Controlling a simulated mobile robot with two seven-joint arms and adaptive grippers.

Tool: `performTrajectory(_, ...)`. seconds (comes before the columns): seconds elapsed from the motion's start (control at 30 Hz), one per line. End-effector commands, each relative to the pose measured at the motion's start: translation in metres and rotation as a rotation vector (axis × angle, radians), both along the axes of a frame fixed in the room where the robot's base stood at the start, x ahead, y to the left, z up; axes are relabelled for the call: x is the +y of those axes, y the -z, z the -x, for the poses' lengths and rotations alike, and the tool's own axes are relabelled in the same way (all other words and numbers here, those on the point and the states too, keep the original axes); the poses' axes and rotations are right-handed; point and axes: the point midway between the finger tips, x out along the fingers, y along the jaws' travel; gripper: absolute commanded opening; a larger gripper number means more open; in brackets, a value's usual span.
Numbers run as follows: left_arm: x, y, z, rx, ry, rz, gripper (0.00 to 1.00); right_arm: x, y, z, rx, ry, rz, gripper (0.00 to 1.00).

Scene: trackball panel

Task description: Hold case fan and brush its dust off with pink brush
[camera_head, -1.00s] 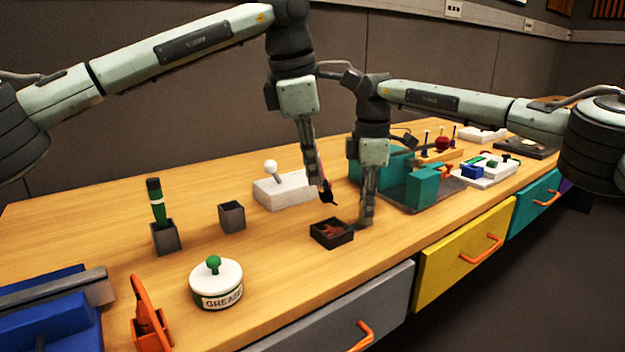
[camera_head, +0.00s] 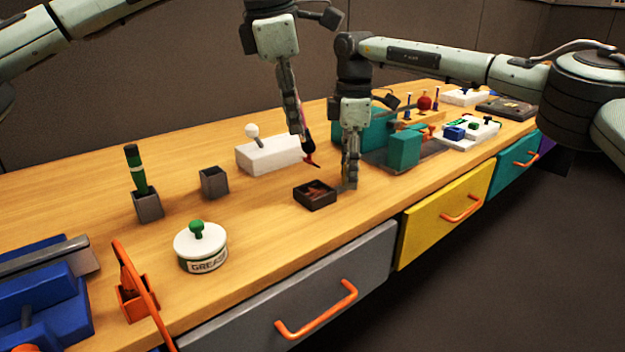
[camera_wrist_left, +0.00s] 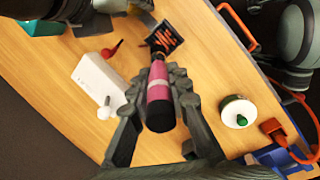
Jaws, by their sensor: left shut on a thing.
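The case fan (camera_head: 315,195) is a small dark square frame with reddish-brown marks inside, lying flat on the table. It also shows in the left wrist view (camera_wrist_left: 166,38). My left gripper (camera_head: 300,130) is shut on the pink brush (camera_wrist_left: 158,85), which has a dark end and points down toward the fan. In the head view the brush tip shows above and behind the fan, apart from it. My right gripper (camera_head: 350,180) points down at the fan's right side, its fingers low by the table; whether they touch the fan or how wide they are is unclear.
A white block with a ball-topped stick (camera_head: 268,155) stands behind the fan. A grey cup (camera_head: 214,182), a green tool in a holder (camera_head: 138,175) and a grease tin (camera_head: 201,248) are to the left. Teal blocks (camera_head: 404,150) stand right. The table's front edge is near.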

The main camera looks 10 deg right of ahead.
Motion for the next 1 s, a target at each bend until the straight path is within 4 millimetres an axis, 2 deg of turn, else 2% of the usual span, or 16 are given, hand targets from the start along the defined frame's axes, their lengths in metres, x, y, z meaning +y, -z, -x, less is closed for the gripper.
performTrajectory(0.23,0.000,0.000,0.000,0.000,0.000,0.000,0.00,0.000,-0.002,0.000,0.000,0.000,0.000,0.41)
performTrajectory(0.33,0.000,0.000,0.000,0.000,0.000,0.000,0.00,0.000,-0.010,0.000,-0.001,0.000,0.000,0.41)
performTrajectory(0.8,0.000,0.000,0.000,0.000,0.000,0.000,0.00,0.001,-0.101,0.000,-0.002,0.000,0.000,0.41)
performTrajectory(1.0,0.000,0.000,0.000,0.000,0.000,0.000,0.00,0.000,-0.118,0.000,0.000,0.000,0.000,0.41)
